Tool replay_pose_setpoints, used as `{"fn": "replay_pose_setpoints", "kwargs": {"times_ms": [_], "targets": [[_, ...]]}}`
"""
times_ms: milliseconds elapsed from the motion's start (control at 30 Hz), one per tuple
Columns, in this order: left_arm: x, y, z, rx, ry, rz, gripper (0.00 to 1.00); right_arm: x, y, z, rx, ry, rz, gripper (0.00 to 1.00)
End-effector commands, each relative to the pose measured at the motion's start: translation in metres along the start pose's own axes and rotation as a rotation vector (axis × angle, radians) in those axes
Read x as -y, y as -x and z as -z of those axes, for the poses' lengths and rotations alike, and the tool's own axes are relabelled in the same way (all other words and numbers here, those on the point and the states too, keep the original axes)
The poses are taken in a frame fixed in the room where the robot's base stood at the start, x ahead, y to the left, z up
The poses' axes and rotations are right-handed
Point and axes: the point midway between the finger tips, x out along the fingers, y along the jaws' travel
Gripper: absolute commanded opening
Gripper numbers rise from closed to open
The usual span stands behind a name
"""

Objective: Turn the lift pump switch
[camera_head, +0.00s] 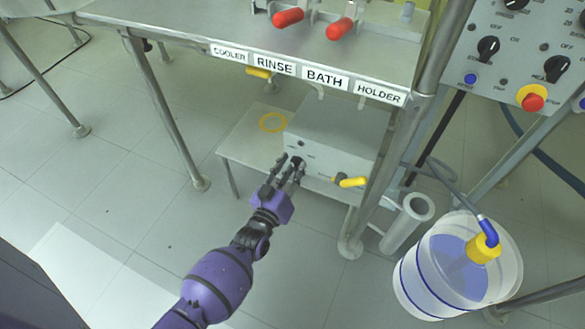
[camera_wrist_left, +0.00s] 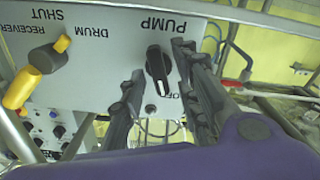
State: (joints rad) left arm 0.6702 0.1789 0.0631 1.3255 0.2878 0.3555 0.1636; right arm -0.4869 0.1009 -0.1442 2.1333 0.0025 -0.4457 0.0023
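The lift pump's grey box (camera_head: 335,130) stands on a low table under the bench. Its face shows upside down in the left wrist view, lettered PUMP. The black pump switch (camera_wrist_left: 157,66) is a round knob with a white mark, which lies beside partly hidden lettering that looks like OFF. My left gripper (camera_head: 290,163) reaches the box face from the front. In the wrist view, its two black fingers (camera_wrist_left: 160,85) are open, one on each side of the switch, with gaps visible between them and it. In the head view the fingers partly cover the switch. My right gripper is out of view.
A yellow valve handle (camera_head: 350,182) sticks out of the box face, right of my gripper. A table leg (camera_head: 362,205) and a bucket of blue liquid (camera_head: 440,275) stand to the right. The bench edge (camera_head: 310,75) overhangs above. The floor at left is mostly clear.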

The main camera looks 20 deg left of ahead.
Motion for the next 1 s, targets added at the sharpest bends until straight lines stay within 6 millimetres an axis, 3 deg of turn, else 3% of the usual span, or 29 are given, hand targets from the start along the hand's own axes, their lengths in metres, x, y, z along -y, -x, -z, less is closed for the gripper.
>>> {"fn": "replay_pose_setpoints", "kwargs": {"times_ms": [367,800,1000], "targets": [[0.0,0.009,0.0,0.001,0.0,0.0,0.31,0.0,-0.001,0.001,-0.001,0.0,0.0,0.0],[0.0,0.094,0.0,0.001,0.0,0.001,0.31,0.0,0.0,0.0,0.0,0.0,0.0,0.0],[0.0,0.116,0.0,0.001,0.0,0.0,0.31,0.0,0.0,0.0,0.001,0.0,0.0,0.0]]}}
